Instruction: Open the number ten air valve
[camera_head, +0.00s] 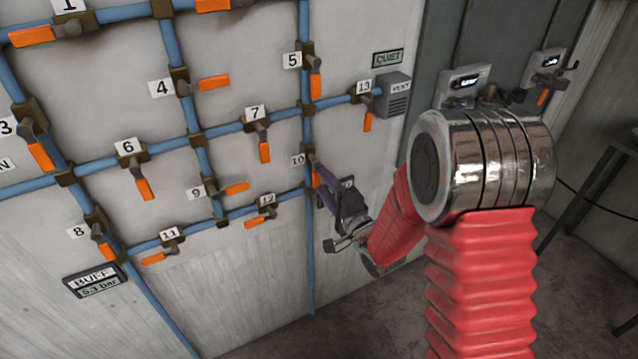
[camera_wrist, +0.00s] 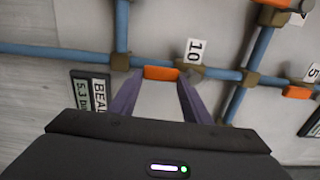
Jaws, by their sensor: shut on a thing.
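The number ten valve has a white "10" label (camera_head: 298,160) on the vertical blue pipe at the right of the panel; the label also shows in the wrist view (camera_wrist: 195,50). Its orange handle (camera_wrist: 161,73) lies along the blue pipe there, and in the head view (camera_head: 316,180) it points down, partly hidden by my fingers. My gripper (camera_head: 317,170) reaches it from the lower right. In the wrist view my purple fingers (camera_wrist: 160,82) stand at the two ends of the handle, shut on it.
Other orange-handled valves are close by: number 7 (camera_head: 264,152), number 12 (camera_head: 256,223) and number 13 (camera_head: 367,122). A grey vent box (camera_head: 393,96) is to the upper right. A display plate (camera_wrist: 90,92) sits left of my fingers in the wrist view.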

